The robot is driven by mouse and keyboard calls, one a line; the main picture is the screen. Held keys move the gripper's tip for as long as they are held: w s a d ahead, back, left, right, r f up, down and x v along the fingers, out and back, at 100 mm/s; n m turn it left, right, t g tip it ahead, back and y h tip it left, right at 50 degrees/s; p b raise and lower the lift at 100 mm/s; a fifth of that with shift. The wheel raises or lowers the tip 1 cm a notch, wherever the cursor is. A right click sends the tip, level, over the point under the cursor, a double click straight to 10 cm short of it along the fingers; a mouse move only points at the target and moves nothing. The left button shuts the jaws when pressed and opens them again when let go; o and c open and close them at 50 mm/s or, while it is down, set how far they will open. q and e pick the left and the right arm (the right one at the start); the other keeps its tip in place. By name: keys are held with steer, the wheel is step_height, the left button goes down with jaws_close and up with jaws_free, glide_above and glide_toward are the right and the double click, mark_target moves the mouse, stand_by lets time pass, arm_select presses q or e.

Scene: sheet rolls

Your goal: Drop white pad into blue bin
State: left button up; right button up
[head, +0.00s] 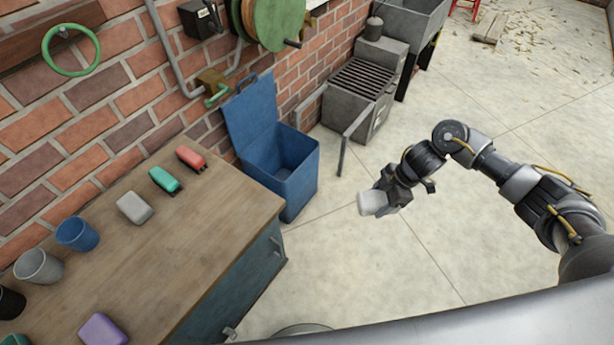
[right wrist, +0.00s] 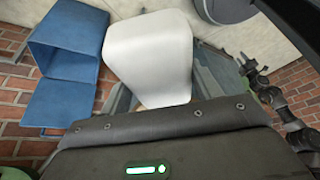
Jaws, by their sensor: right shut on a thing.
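The white pad (head: 374,203) is held in my right gripper (head: 384,195), above the floor in the head view. It also shows large in the right wrist view (right wrist: 150,55). My right gripper is shut on it; the fingers are mostly hidden behind the pad. The blue bin (head: 300,187) stands on the floor beside the workbench with its lid (head: 250,112) swung up and its top open. The pad is to the right of the bin in the head view and apart from it. The bin also shows at the upper left of the right wrist view (right wrist: 72,45). My left gripper is not in view.
A grey metal unit (head: 362,95) stands behind the bin. Floor between bin and gripper is clear.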

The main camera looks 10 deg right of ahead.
mark_target(368, 192)
steer(key=shift+m+t, duration=0.3)
steer(key=shift+m, duration=0.2)
steer(key=r, duration=0.1)
steer(key=w+a+r+b, duration=0.1)
steer(key=w+r+b, duration=0.1)
steer(key=shift+a+r, duration=0.2)
steer(key=shift+a, duration=0.2)
steer(key=shift+m+t, duration=0.3)
steer(key=shift+m, duration=0.5)
steer(key=r+b, duration=0.1)
steer(key=a+r+b, duration=0.1)
steer(key=r, duration=0.1)
steer(key=a+r+b, duration=0.1)
steer(key=shift+w+a+r, duration=0.1)
steer(key=shift+r, duration=0.2)
steer(key=s+r+m+t+b, duration=0.1)
steer(key=s+r+m+b, duration=0.3)
steer(key=s, duration=0.1)
steer(key=shift+s+r+h, duration=0.3)
steer(key=shift+h, duration=0.1)
